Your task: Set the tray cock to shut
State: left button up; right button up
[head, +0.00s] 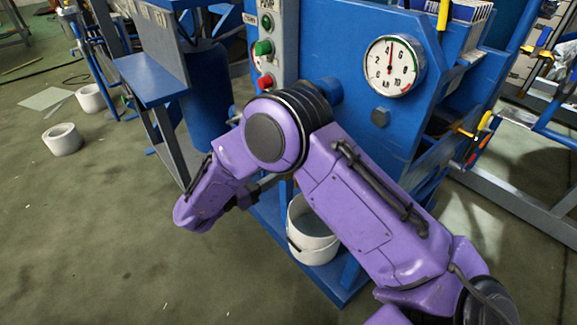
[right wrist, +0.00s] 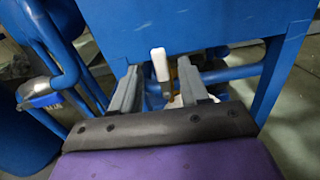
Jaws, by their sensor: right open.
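In the right wrist view a short white lever (right wrist: 160,64), which looks like the tray cock's handle, stands upright below the edge of a blue panel. A small brass-coloured part (right wrist: 173,76) shows beside it. My right gripper (right wrist: 158,70) is open, with one grey finger on each side of the lever and a gap to both. I cannot tell how deep the lever sits between the fingers. In the head view my purple right arm hides the cock, and only a dark part of the gripper shows below the forearm. My left gripper is not in view.
The blue machine (head: 335,50) carries a dial gauge (head: 392,66) and a green and red button box (head: 265,45). A white bucket (head: 312,240) stands on its base below my arm. White containers (head: 62,139) stand on the open floor at left. Blue pipes (right wrist: 65,60) lie left of the gripper.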

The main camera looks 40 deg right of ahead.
jog(key=d, duration=0.4)
jog(key=d+b, duration=0.1)
jog(key=d, duration=0.2)
jog(key=shift+w, duration=0.25)
jog(key=shift+c, duration=0.3)
